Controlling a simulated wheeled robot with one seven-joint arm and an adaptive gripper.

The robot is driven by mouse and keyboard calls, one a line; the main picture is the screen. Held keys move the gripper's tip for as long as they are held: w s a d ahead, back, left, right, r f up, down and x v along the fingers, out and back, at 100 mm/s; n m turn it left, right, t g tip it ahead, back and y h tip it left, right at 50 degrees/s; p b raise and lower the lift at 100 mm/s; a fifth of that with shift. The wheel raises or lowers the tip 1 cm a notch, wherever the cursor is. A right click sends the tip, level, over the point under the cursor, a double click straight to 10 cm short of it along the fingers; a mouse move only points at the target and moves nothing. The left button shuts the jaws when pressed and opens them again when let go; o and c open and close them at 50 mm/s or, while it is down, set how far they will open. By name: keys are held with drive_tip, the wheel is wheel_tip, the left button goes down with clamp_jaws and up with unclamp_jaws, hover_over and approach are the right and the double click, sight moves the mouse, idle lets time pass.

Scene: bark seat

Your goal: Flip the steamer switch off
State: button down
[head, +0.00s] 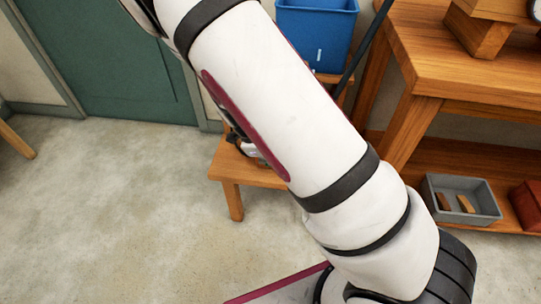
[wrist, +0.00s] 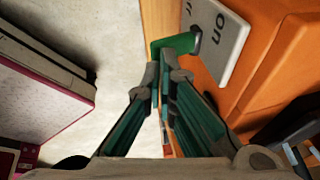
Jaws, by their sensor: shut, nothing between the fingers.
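In the wrist view, a green switch lever (wrist: 182,44) sits against a white label plate (wrist: 228,42). The word "on" is readable on the plate near the lever's right end, and another word is cut off at the top edge. My gripper (wrist: 163,75) is shut and empty, its fingertips just below the lever in the picture. I cannot tell whether they touch it. In the head view my white arm covers the middle, and the switch cannot be made out there.
In the head view, a low wooden stool (head: 233,172) stands behind my arm, with a blue bin (head: 317,35) further back. A wooden bench (head: 440,50) with a grey tray (head: 462,213) on its lower shelf stands right.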

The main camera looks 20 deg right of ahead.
drive_tip(key=shift+s+a+f, duration=0.2)
drive_tip(key=shift+s+f, duration=0.2)
drive_tip(key=shift+f, duration=0.25)
drive_tip(key=shift+w, duration=0.1)
drive_tip(key=shift+w+d+r+p, duration=0.3)
drive_tip(key=shift+w+d+r, duration=0.1)
drive_tip(key=shift+w, duration=0.15)
drive_tip(key=v, duration=1.2)
